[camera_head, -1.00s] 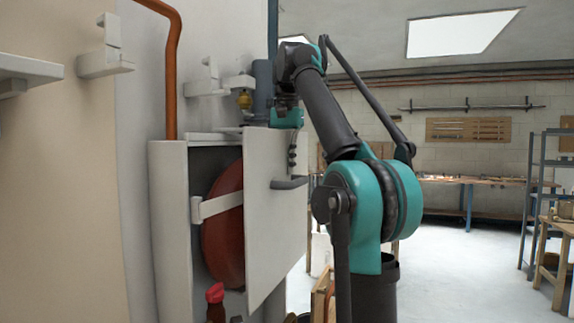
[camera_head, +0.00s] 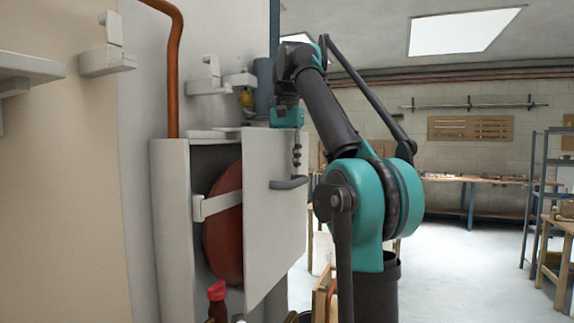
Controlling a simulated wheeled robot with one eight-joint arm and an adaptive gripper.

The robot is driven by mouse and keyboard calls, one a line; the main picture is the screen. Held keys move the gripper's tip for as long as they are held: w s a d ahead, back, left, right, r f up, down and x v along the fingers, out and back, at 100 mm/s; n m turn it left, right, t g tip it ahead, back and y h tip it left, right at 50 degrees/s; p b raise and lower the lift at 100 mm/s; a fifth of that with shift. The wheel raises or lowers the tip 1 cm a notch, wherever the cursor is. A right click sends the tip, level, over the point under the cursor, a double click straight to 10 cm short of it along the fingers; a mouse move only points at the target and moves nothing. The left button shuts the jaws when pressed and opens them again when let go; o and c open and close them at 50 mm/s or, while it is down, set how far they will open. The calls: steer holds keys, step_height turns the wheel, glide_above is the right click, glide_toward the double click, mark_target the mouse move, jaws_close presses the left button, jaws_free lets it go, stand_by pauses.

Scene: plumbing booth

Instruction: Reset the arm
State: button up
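My arm (camera_head: 367,200), dark grey with teal joints, stands right of the white cabinet and is bent up and over toward it. My gripper (camera_head: 297,155) hangs under the teal wrist part (camera_head: 287,117), beside the cabinet door and just above its grey handle (camera_head: 289,183). It shows small and dark, and I cannot see whether its fingers are open or shut, or whether it touches the door. The cabinet door (camera_head: 265,215) stands partly open. A red-brown round thing (camera_head: 223,225) shows inside the cabinet, behind a white bar (camera_head: 220,205).
An orange pipe (camera_head: 173,80) runs down the wall to the cabinet top. White brackets (camera_head: 108,60) jut from the wall at left. A red-capped bottle (camera_head: 217,300) stands low before the cabinet. Workbenches and a blue-grey rack (camera_head: 535,200) stand behind, with open floor between.

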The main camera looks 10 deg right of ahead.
mark_target(289, 151)
steer(key=shift+s+d+r, duration=0.1)
steer(key=shift+d+r, duration=0.1)
steer(key=shift+r, duration=1.5)
steer(key=shift+d, duration=0.1)
